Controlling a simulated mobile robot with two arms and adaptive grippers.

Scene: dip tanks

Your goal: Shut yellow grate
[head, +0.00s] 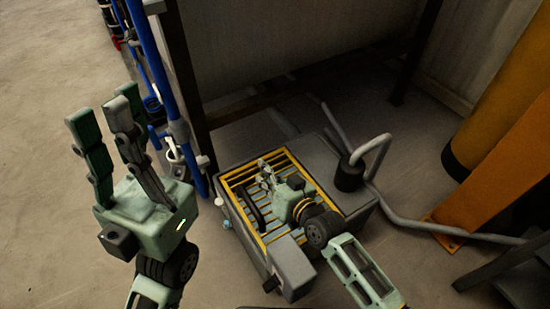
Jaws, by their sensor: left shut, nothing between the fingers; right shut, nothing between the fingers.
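The yellow grate (240,172), a yellow frame with slim bars, is at the top of a grey box-shaped tank (350,205) on the floor, at the centre of the head view. It looks roughly level with the tank's top; whether it is fully shut I cannot tell. My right gripper (265,178) is shut and empty over the grate, hiding its middle; contact cannot be told. My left gripper (102,118) is shut and empty, raised with its fingers up, left of the tank and apart from it.
A bent grey pipe (375,146) rises from a black fitting (349,174) on the tank. Blue pipes (147,50) and a dark frame post (185,75) stand behind on the left. A yellow-orange column (500,105) stands at right. The floor at far left is clear.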

